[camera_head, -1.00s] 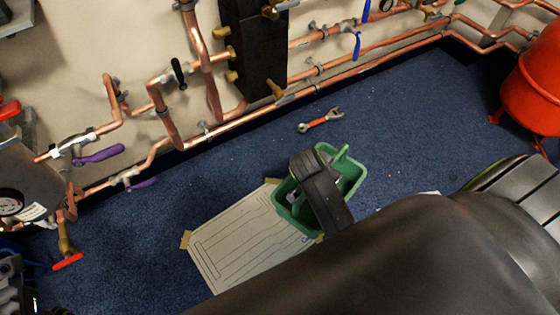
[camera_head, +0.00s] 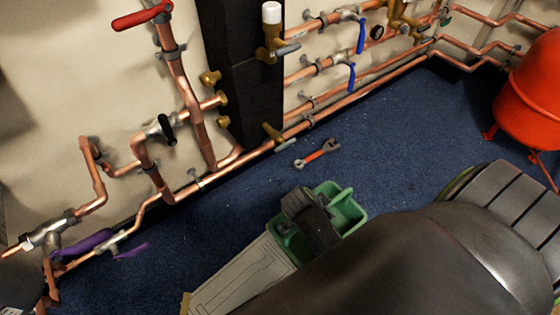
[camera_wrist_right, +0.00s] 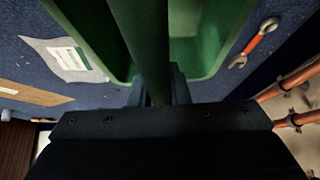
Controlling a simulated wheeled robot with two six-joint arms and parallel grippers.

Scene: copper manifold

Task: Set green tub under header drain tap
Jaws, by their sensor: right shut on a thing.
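The green tub (camera_head: 346,207) is in front of my body in the head view, over the right end of a paper sheet. My right gripper (camera_head: 312,215) reaches over it from the lower right and is shut on it. In the right wrist view a dark green bar of the tub (camera_wrist_right: 218,62) runs between my fingers (camera_wrist_right: 158,92). I cannot tell how far the tub is above the floor. A brass tap (camera_head: 273,134) sits low on the black header (camera_head: 245,85) on the wall, beyond the tub. My left gripper is not in view.
An open-ended wrench (camera_head: 318,154) with a red handle lies on the blue floor between tub and wall. A paper sheet (camera_head: 235,280) lies left of the tub. A red vessel (camera_head: 532,95) stands at the right. Copper pipes (camera_head: 250,158) run low along the wall.

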